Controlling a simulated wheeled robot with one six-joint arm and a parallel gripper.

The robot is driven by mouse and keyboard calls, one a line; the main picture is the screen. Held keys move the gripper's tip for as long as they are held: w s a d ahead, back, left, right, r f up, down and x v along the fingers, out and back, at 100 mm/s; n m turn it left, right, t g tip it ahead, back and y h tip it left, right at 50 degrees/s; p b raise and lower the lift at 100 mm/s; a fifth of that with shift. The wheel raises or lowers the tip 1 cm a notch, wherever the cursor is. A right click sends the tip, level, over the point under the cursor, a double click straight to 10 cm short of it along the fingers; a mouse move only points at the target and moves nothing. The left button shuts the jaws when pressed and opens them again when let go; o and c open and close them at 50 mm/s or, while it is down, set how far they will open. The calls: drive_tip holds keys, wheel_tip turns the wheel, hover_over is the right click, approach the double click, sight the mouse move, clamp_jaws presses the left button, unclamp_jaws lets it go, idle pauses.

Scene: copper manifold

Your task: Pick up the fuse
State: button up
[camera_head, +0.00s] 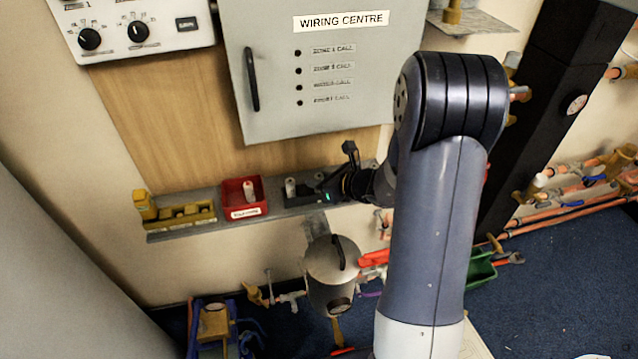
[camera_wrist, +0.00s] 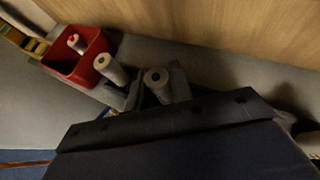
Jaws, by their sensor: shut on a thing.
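My gripper (camera_head: 320,187) reaches in from the right over the grey shelf. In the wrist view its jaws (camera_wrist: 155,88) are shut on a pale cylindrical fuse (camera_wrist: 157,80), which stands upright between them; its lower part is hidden. A second pale fuse (camera_wrist: 110,68) stands just left of the jaws, apart from the held one. It also shows in the head view (camera_head: 290,187), at a dark holder (camera_head: 297,199). Whether the held fuse still touches the holder cannot be told.
A red bin (camera_head: 232,209) left of the holder contains a pale cylinder (camera_head: 249,189). The grey wiring centre cabinet (camera_head: 335,115) hangs above. A metal pot (camera_head: 333,275) is below.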

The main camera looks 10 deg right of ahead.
sight(319, 175)
clamp_jaws()
drive_tip(key=shift+r, duration=0.1)
drive_tip(key=shift+r, duration=0.6)
wheel_tip(319, 175, up, 2)
drive_tip(key=shift+r+p, duration=0.1)
drive_tip(key=shift+p, duration=0.3)
drive_tip(key=s+d, duration=1)
drive_tip(key=s, duration=0.5)
